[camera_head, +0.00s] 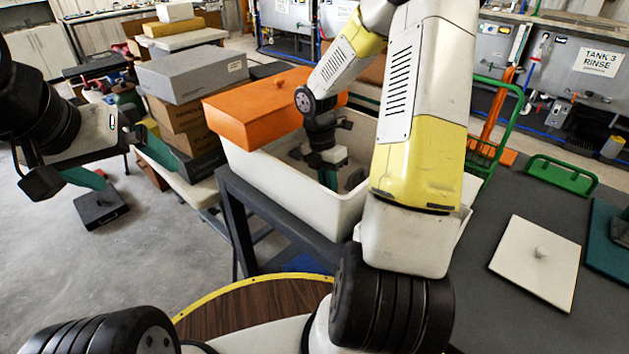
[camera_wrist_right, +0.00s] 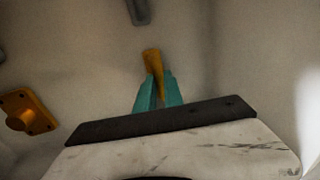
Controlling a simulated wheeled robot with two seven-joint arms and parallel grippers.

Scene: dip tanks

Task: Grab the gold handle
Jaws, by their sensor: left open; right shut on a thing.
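A gold handle (camera_wrist_right: 152,62) shows between the teal fingertips of my right gripper (camera_wrist_right: 157,86) in the right wrist view. The right gripper is shut on it, and only its upper part shows. In the head view, my right gripper (camera_head: 328,179) reaches down inside a white tub (camera_head: 290,190); the handle cannot be made out there. My left gripper (camera_head: 122,164) is open and empty, over the floor at the left, well away from the tub.
An orange-yellow piece with a round knob (camera_wrist_right: 27,112) lies left of the handle. A white lid (camera_head: 537,262) lies on the dark table at right. Stacked boxes (camera_head: 190,75) stand behind.

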